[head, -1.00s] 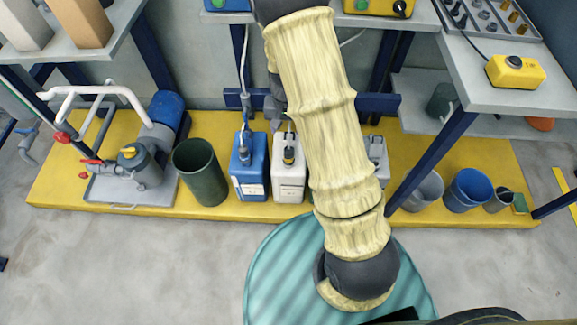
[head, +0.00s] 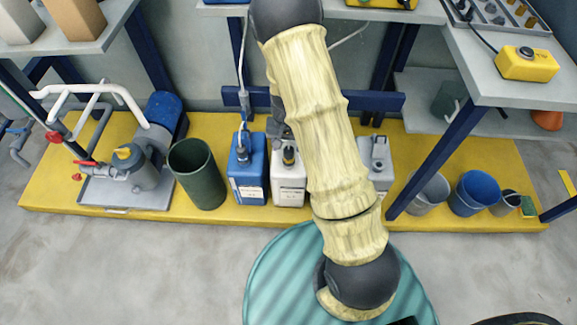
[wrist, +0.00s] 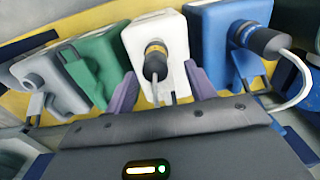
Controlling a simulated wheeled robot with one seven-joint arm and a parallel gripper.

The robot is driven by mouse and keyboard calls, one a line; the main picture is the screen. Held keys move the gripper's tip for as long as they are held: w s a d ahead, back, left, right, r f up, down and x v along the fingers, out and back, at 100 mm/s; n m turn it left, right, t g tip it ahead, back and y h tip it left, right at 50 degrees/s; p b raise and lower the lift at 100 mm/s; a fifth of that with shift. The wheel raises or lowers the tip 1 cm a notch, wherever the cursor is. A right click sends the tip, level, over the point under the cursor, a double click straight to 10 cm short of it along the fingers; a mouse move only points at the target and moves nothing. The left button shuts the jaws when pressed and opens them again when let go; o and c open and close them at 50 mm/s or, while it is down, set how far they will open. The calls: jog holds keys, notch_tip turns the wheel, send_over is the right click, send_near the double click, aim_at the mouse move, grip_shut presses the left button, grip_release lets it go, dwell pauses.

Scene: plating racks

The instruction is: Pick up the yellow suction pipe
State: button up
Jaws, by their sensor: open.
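The suction pipe with a yellow band (wrist: 156,56) stands in the top of a white canister (wrist: 145,30), with a dark head and a thin pale line below it. In the head view its dark top (head: 289,153) shows on the white canister (head: 289,188), partly hidden by my arm. My gripper (wrist: 162,88) is open, its two purple fingers apart on either side of the pipe in the wrist view. The fingers do not visibly touch the pipe. In the head view my gripper is mostly hidden behind my arm.
A blue canister (head: 248,180) with its own dark-headed pipe (wrist: 262,40) and hose stands close beside the white one. A green canister (wrist: 92,68) and a grey canister (head: 376,160) stand on the other side. A dark green bin (head: 197,175) and buckets share the yellow platform (head: 130,213).

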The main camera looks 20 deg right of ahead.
aim_at(289, 149)
jog(key=f+b, duration=0.2)
jog(key=f, duration=0.1)
jog(key=f+b, duration=0.1)
jog(key=f, duration=0.1)
jog(key=shift+d, duration=0.35)
jog(key=shift+r, duration=0.1)
grip_shut()
